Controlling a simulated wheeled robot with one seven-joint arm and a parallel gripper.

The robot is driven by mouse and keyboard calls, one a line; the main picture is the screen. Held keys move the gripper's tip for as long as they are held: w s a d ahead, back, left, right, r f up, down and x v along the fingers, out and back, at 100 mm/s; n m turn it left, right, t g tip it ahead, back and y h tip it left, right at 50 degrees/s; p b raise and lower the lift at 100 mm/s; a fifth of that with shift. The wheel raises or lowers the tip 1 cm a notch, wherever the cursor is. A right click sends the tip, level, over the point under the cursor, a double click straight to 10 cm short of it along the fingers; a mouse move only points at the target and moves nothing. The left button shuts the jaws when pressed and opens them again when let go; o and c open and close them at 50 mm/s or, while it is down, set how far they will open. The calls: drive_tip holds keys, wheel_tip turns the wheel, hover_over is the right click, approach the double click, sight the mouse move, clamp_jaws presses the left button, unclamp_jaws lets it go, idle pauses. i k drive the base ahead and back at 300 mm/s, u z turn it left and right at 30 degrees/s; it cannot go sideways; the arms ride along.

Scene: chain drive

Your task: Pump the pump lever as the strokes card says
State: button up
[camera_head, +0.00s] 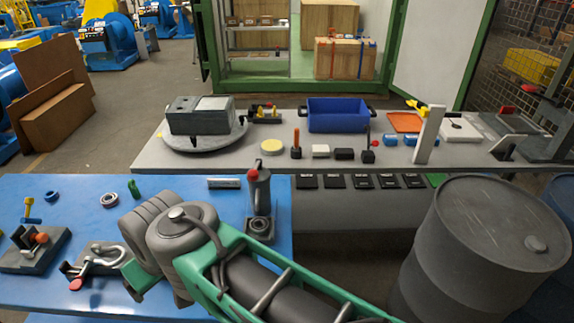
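I cannot tell for sure which thing is the pump lever. A dark upright cylinder with a red top (259,190) stands at the right end of the blue table, on a square grey base (261,228). On the grey table, an orange-topped stick (296,139) and a thin dark stick with a red tip (367,136) each stand on a small black block. No strokes card can be made out; several black cards (334,181) line the grey table's front, their print too small to read. My green and grey arm crosses the foreground; my gripper does not show.
The blue table (60,195) holds clamp fixtures (35,248) at left. The grey table (215,165) holds a round turntable (190,140) with a grey box, a blue bin (337,114) and a white upright post (429,134). A dark drum (480,250) stands at front right.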

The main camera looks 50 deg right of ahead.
sight(253, 175)
drive_tip(key=z, duration=2.65)
drive_tip(key=k, duration=1)
drive_tip(key=u, duration=0.9)
drive_tip(key=i, duration=1)
